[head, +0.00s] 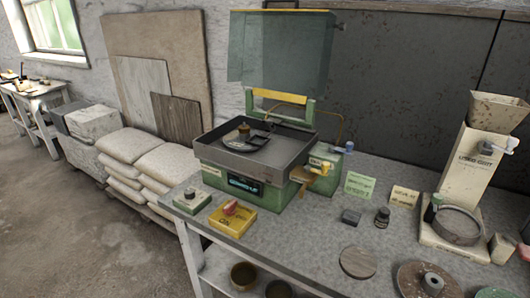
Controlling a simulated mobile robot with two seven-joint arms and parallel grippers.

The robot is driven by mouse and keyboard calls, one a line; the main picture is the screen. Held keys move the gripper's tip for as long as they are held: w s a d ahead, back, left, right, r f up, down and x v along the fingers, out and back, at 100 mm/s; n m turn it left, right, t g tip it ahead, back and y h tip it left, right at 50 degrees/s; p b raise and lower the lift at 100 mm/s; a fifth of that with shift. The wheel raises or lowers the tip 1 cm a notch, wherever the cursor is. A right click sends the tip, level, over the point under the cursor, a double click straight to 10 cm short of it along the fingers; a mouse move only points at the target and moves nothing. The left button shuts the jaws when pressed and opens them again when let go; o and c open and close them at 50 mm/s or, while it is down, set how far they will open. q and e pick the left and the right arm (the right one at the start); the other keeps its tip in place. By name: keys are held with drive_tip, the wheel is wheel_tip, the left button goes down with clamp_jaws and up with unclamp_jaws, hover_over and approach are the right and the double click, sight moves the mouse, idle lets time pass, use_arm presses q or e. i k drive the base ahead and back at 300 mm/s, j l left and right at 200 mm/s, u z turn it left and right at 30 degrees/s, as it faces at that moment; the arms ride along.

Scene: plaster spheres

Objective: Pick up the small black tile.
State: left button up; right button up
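A small dark grey to black block (351,215), which looks like the small black tile, lies flat on the grey table (310,240) right of the green machine. It stands apart from a small dark jar (382,217) to its right. Neither of my grippers shows in the head view. Nothing covers the tile.
A green machine (325,184) with a dark tray and raised clear lid stands behind left. A yellow box (233,217) with a red knob, a round disc (358,262) and a beige dispenser (460,175) stand around. The tabletop left of the tile is clear.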

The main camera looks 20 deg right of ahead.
sight(352, 218)
drive_tip(key=k+l+z, duration=0.1)
drive_tip(key=z, duration=1.15)
